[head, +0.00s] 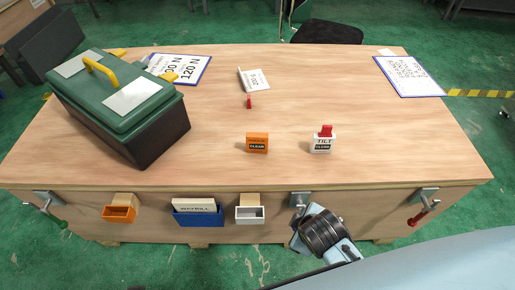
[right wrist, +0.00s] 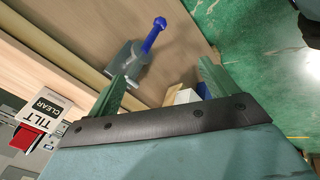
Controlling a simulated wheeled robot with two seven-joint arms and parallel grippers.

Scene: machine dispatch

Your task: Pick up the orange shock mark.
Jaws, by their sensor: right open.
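The orange shock mark (head: 257,143), a small block with a dark "CLEAR" label, stands upright near the middle of the table's front part. Beside it on the right stands the white tilt mark (head: 321,143) with a red tab on top; it also shows in the right wrist view (right wrist: 48,108) at the left. My right gripper (right wrist: 163,75) is open and empty, its two green fingers apart at the table's front side. In the head view my right wrist is below the table's front edge and its fingers cannot be made out. The orange mark is not visible in the wrist view. My left gripper is not in view.
A green toolbox (head: 125,120) stands at the table's left. A small red piece (head: 249,102) lies by a card (head: 254,79). Orange (head: 119,213), blue (head: 198,217) and white (head: 249,214) holders and several clamps line the front side. The table around the orange mark is clear.

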